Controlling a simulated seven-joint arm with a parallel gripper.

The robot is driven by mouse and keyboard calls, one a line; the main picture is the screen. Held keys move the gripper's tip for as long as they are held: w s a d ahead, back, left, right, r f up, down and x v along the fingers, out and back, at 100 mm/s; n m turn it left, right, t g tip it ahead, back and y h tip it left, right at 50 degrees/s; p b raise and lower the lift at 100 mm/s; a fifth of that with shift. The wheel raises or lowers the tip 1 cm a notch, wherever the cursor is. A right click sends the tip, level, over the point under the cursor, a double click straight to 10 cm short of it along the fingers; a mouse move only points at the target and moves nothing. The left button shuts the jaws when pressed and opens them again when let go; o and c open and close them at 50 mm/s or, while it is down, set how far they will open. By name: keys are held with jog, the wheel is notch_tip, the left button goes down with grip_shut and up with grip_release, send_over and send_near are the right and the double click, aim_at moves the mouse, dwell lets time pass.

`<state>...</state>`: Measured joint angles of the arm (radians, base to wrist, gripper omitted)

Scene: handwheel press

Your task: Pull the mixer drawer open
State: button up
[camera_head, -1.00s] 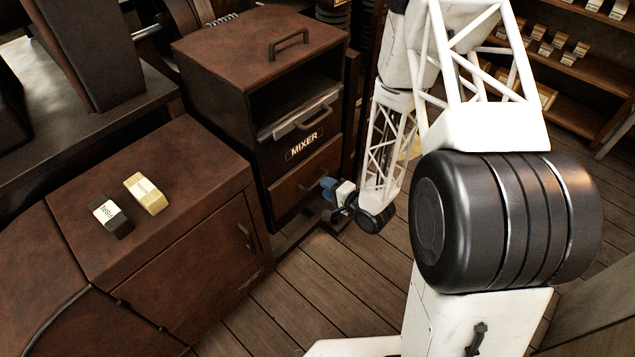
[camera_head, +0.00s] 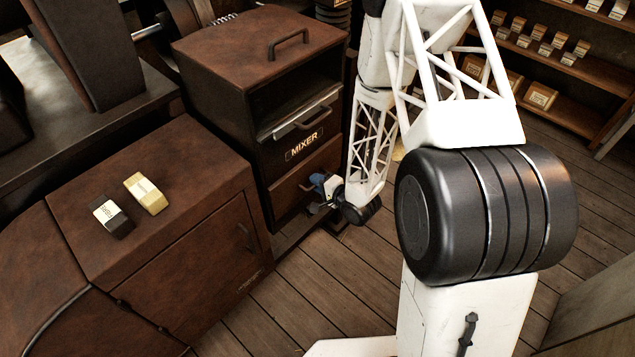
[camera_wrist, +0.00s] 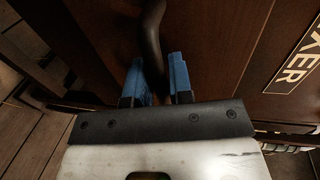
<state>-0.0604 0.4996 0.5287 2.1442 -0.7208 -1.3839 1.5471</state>
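The brown mixer cabinet (camera_head: 215,85) stands at the back centre, with a "MIXER" label (camera_head: 304,145). Its lower drawer front (camera_head: 288,192) looks closed in the head view. My gripper (camera_head: 318,190) is at this drawer front, small and partly hidden by my arm. In the wrist view, the two blue fingers of my gripper (camera_wrist: 158,72) stand on either side of a dark curved handle (camera_wrist: 153,35). The fingers are apart, with the handle between them. A narrow gap seems to show by the right finger; firm contact is not visible.
A upper tray handle (camera_head: 318,122) sticks out above the label. A low brown cabinet (camera_head: 190,245) stands at front left, with a yellow block (camera_head: 146,193) and a dark block (camera_head: 112,217) on top. The plank floor (camera_head: 310,290) before the mixer is clear.

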grip_shut()
jog(key=shift+s+d, duration=0.1)
jog(key=f+v, duration=0.2)
jog(key=v, duration=1)
jog(key=d+f+v, duration=0.1)
jog(key=f+v, duration=0.2)
jog(key=v, duration=0.9)
jog(key=shift+s, duration=0.3)
jog(key=shift+a, duration=0.1)
jog(key=shift+o, duration=2.2)
grip_release()
jog(key=shift+s, duration=0.15)
jog(key=v, duration=0.7)
jog(key=shift+d, duration=0.25)
